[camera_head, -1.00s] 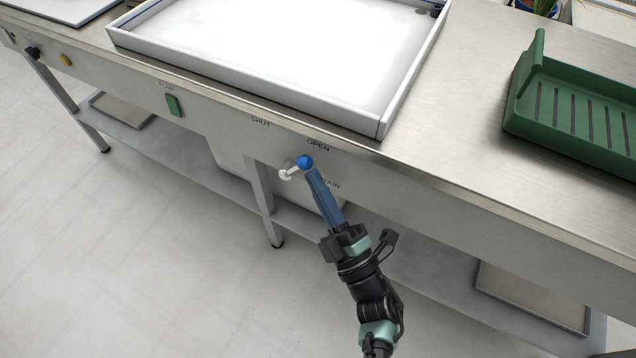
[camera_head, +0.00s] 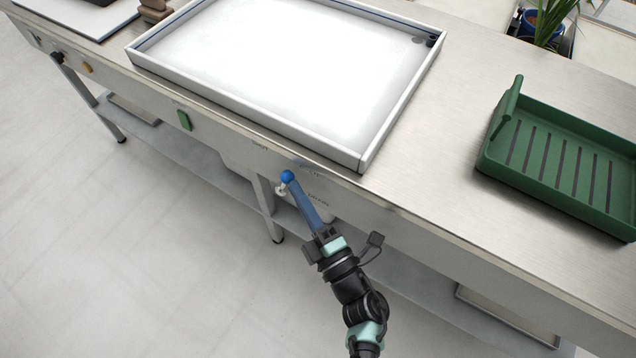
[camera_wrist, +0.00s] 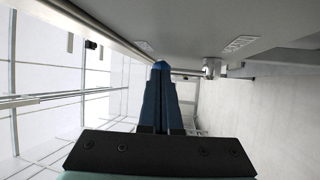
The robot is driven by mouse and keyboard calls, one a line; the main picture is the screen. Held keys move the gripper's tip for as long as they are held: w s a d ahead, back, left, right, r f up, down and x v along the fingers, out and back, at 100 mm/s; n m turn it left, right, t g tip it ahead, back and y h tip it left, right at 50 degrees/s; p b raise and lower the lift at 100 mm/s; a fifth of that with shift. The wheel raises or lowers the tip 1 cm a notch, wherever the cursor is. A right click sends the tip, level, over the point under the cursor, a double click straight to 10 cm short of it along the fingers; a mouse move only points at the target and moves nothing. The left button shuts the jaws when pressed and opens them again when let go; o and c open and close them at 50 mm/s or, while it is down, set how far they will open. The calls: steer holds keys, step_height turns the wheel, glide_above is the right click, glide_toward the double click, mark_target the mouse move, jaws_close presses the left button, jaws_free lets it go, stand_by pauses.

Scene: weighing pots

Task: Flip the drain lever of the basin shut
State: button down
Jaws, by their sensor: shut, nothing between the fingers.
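The drain lever has a blue ball knob (camera_head: 287,176) and a short pale metal arm (camera_head: 281,190) on the front face of the bench. It points mostly up, between the SHUT label (camera_head: 260,145) on the left and the OPEN label (camera_head: 309,171) on the right. My gripper (camera_head: 294,187) is shut and empty, its blue fingertips at the right, lower side of the knob, seemingly touching it. In the wrist view the shut fingers (camera_wrist: 161,85) reach forward, with a metal fitting (camera_wrist: 210,67) to their right. The fingertips and knob are hard to separate there.
The white basin (camera_head: 362,158) stands on the steel bench above the lever. A green slotted tray (camera_head: 560,165) is at right. A green switch (camera_head: 184,120) is on the front face at left. A bench leg (camera_head: 264,195) stands below the lever.

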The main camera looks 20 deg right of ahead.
mark_target(286, 182)
steer(key=r+g+p, duration=0.1)
steer(key=p, duration=0.2)
steer(key=w+a+r+n+g+p, duration=0.1)
steer(key=p, duration=0.2)
steer(key=w+r+g+p, duration=0.1)
steer(key=p, duration=0.2)
steer(key=shift+a+n+h, duration=0.3)
steer(key=shift+a+n, duration=0.05)
steer(key=shift+n, duration=0.05)
steer(key=w+a+g+p, duration=0.1)
steer(key=p, duration=0.2)
steer(key=w+a+n+g+p, duration=0.1)
steer(key=p, duration=0.2)
steer(key=w+a+g+h+p, duration=0.1)
steer(key=w+p, duration=0.1)
steer(key=p, duration=0.1)
steer(key=shift+a+f+n+g+p, duration=0.1)
steer(key=shift+f+n+g+p, duration=0.2)
steer(key=shift+f+p, duration=0.05)
steer(key=shift+a+r, duration=0.15)
steer(key=shift+r, duration=0.05)
